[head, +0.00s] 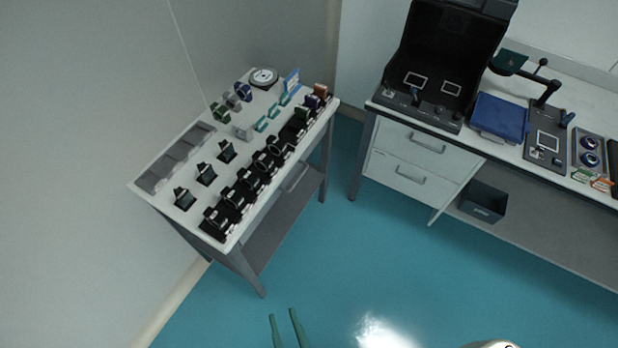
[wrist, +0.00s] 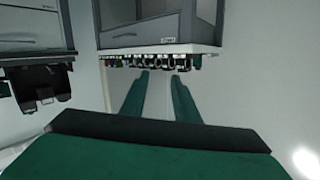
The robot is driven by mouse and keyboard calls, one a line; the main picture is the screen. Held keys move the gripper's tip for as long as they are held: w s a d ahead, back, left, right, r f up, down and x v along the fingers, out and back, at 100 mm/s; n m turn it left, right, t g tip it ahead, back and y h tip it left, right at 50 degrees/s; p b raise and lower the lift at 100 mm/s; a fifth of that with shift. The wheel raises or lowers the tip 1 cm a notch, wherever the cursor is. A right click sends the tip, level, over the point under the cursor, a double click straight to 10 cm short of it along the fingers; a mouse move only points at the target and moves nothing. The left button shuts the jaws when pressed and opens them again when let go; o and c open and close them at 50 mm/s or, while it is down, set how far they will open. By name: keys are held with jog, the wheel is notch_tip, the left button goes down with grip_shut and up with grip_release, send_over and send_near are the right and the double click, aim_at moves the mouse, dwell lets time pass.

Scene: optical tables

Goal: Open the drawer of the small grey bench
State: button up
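The small grey bench (head: 247,237) stands at the left in the head view, its white top crowded with watches on stands. Its drawer front shows under the long right edge of the top, with a slim handle (head: 295,178); the drawer looks shut. In the wrist view, which appears upside down, the bench top's edge (wrist: 160,51) is at the upper middle with a grey drawer front (wrist: 160,37). My gripper (head: 283,313) has two green fingers spread apart and empty, over the floor in front of the bench. The fingers also show in the wrist view, pointing towards the bench.
A larger white bench (head: 400,160) with two drawers stands to the right, carrying a black case (head: 450,60), a blue box (head: 500,117) and tools. A dark bin (head: 483,203) sits on its lower shelf. Blue floor (head: 340,260) between the benches is clear. A wall is behind the small bench.

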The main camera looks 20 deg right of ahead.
jog(key=w+f+m+t+h, duration=0.2)
jog(key=w+f+m, duration=0.4)
jog(key=w, duration=0.1)
jog(key=m+h, duration=0.9)
jog(key=m, duration=1.4)
send_near(298, 178)
jog(key=shift+g, duration=0.3)
jog(key=x, duration=1)
jog(key=shift+f, duration=0.1)
grip_shut()
